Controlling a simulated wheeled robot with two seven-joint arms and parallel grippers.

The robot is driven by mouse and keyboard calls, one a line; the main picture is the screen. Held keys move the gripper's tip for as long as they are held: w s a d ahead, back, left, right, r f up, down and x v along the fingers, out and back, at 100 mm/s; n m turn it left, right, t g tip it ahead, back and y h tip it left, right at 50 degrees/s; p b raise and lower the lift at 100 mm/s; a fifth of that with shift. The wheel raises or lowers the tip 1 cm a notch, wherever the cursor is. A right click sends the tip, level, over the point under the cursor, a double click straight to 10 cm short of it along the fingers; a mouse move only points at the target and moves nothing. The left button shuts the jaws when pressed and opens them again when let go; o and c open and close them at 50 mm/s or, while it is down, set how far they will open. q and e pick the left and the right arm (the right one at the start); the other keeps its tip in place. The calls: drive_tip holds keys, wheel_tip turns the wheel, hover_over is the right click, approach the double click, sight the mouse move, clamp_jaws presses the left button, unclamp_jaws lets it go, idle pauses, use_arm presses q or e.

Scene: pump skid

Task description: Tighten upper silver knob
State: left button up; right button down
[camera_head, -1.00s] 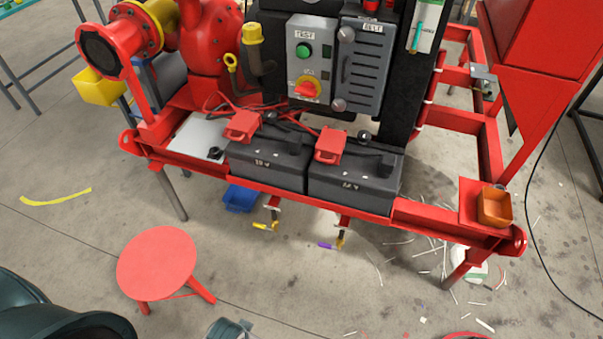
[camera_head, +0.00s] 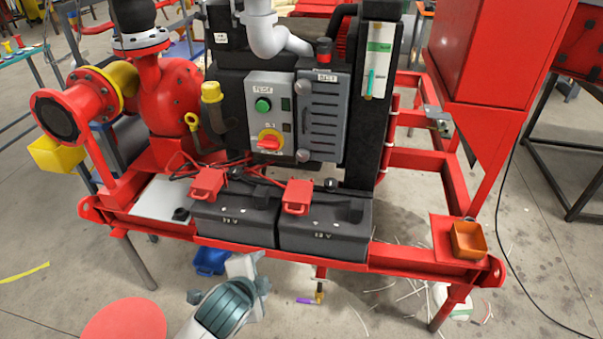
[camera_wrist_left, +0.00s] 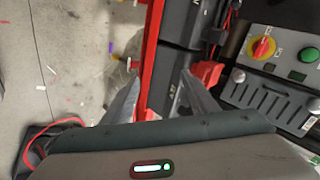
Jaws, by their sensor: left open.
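The upper silver knob (camera_head: 303,86) sits at the top left of the grey slotted belt cover (camera_head: 322,118). In the left wrist view, which is turned sideways, the upper knob (camera_wrist_left: 315,105) is at the right edge. The lower silver knob (camera_head: 303,155) is at the cover's bottom left and also shows in the left wrist view (camera_wrist_left: 238,76). My left gripper (camera_head: 245,265) is below the front rail, well short of the knobs. Its two fingers (camera_wrist_left: 160,88) are apart with nothing held. My right gripper is out of view.
Two dark batteries (camera_head: 325,228) with red terminal covers stand on the red frame rail (camera_head: 400,262) below the panel. A control box (camera_head: 270,112) is left of the cover. A red stool (camera_head: 125,322) is at bottom left. An orange bin (camera_head: 468,240) sits at the right corner.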

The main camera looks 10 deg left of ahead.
use_arm(q)
drive_tip(key=w+d+r+m+t, duration=0.1)
drive_tip(key=w+r+m+t, duration=0.3)
drive_tip(key=w+r+m, duration=0.5)
drive_tip(key=w+d+r+m+t, duration=0.2)
drive_tip(key=w+r+m, duration=0.7)
drive_tip(key=r, duration=1)
drive_tip(key=w+t, duration=0.2)
drive_tip(key=w, duration=0.1)
drive_tip(key=shift+r+m, duration=0.15)
drive_tip(key=shift+m, duration=0.25)
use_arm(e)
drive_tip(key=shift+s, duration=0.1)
use_arm(q)
drive_tip(key=p, duration=0.1)
approach(302, 89)
drive_tip(key=w+p, duration=0.2)
drive_tip(key=w, duration=0.7)
drive_tip(key=shift+d+p, duration=0.1)
drive_tip(key=shift+p, duration=0.3)
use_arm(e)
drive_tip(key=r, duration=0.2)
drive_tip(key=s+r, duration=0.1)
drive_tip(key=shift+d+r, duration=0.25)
use_arm(q)
drive_tip(key=shift+c, duration=0.3)
drive_tip(key=shift+f, duration=0.2)
drive_tip(key=c, duration=1)
